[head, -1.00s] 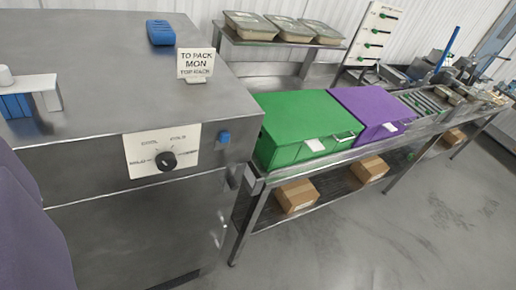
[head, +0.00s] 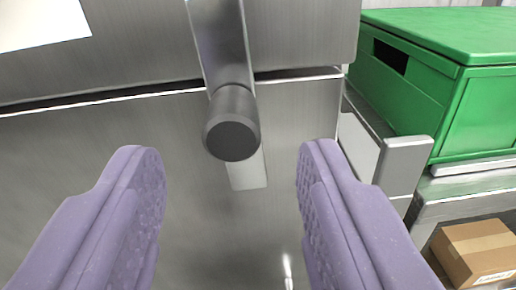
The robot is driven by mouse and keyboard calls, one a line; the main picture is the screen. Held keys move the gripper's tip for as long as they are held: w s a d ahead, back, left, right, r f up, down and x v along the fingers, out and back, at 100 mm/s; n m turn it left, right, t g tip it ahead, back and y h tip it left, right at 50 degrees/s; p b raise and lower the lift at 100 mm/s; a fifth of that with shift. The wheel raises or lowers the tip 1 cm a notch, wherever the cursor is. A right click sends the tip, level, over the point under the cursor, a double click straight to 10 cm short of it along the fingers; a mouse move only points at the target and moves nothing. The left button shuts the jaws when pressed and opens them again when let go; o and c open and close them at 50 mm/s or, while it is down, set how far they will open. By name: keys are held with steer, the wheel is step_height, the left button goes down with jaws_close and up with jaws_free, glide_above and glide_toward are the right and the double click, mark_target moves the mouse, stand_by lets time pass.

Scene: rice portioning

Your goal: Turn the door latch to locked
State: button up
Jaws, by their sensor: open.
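The door latch (head: 222,50) is a grey metal bar with a round dark-ended knob (head: 231,137) at its lower end. It hangs nearly upright across the seam of the steel cabinet (head: 60,160). A pale plate (head: 247,172) shows on the door just below the knob. My gripper (head: 236,165) has two purple padded fingers, open and empty. The fingers stand left and right of the knob, apart from it, with the tips a little lower in the picture. The latch's upper end is cut off by the picture edge.
A green lidded box (head: 410,85) stands on a steel bench (head: 455,210) to the right. A cardboard box (head: 478,252) sits on the shelf below. A metal block (head: 403,165) juts out at the cabinet's right edge. A white panel (head: 35,22) is at upper left.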

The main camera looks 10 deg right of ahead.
mark_target(233, 104)
steer(key=shift+s+m+b, duration=0.1)
steer(key=shift+m+b, duration=0.2)
steer(key=shift+b, duration=0.05)
steer(key=b, duration=0.2)
steer(key=shift+w+d+f+b, duration=0.1)
steer(key=shift+w+f+b, duration=0.15)
steer(key=shift+w+b, duration=0.15)
steer(key=w+b, duration=0.1)
steer(key=b, duration=0.2)
steer(key=shift+w+d, duration=0.1)
steer(key=shift+w, duration=0.05)
steer(key=shift+r+b+x, duration=0.2)
steer(key=shift+b+x, duration=0.1)
steer(key=shift+x, duration=1.05)
steer(key=shift+r+b+x, duration=0.25)
steer(key=shift+b+x, duration=0.05)
steer(key=shift+x, duration=1)
